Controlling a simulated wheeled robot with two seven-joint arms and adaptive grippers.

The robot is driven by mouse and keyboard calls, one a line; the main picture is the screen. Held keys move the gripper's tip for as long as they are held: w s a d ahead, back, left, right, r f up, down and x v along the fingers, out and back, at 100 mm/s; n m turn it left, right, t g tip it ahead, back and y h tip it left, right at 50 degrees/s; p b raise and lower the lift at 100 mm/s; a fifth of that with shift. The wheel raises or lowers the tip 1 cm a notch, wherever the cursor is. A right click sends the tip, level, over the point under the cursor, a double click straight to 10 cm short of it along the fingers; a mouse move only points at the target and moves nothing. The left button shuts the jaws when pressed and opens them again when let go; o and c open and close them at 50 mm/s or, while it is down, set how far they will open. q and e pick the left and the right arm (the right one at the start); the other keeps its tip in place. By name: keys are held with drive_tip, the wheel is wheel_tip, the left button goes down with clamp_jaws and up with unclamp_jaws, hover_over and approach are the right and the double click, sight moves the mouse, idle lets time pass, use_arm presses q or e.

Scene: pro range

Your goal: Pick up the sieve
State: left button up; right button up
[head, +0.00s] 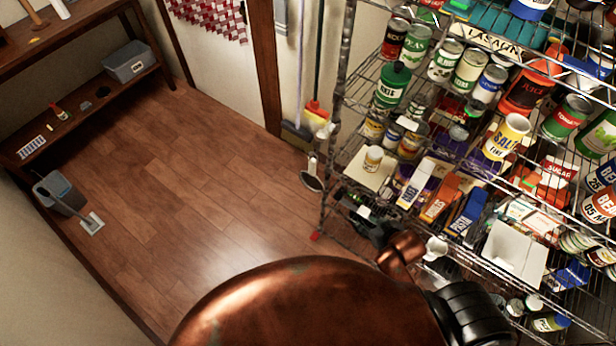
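A sieve (311,182) with a dark round bowl and a pale handle hangs upright at the left end of the wire rack, beside its front corner post. My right gripper (348,205) is dark and lies just right of and below the sieve, close to the rack's lower left side. It appears apart from the sieve. Its fingers blend into the dark shelf behind, so their opening is unclear. My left gripper is not in view.
The wire rack (345,75) on the right is packed with cans, boxes and jars. A broom (297,134) leans at the wall behind the sieve. A grey bin (130,62) sits on the left shelf. The wooden floor (190,190) is mostly clear.

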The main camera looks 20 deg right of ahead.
drive_tip(key=w+a+r+n+t+y, duration=0.1)
drive_tip(key=w+a+r+t+y, duration=0.15)
drive_tip(key=w, duration=0.25)
drive_tip(key=w+a+r+n+t+y, duration=0.1)
drive_tip(key=w+a+r+t+y, duration=0.1)
drive_tip(key=w+a+r, duration=0.3)
drive_tip(key=n+t+y, duration=0.2)
drive_tip(key=n+y, duration=0.1)
drive_tip(key=y, duration=0.3)
approach(315, 170)
drive_tip(key=x, duration=0.4)
drive_tip(key=shift+w+r, duration=0.1)
drive_tip(key=shift+w, duration=0.2)
drive_tip(key=x, duration=0.7)
clamp_jaws()
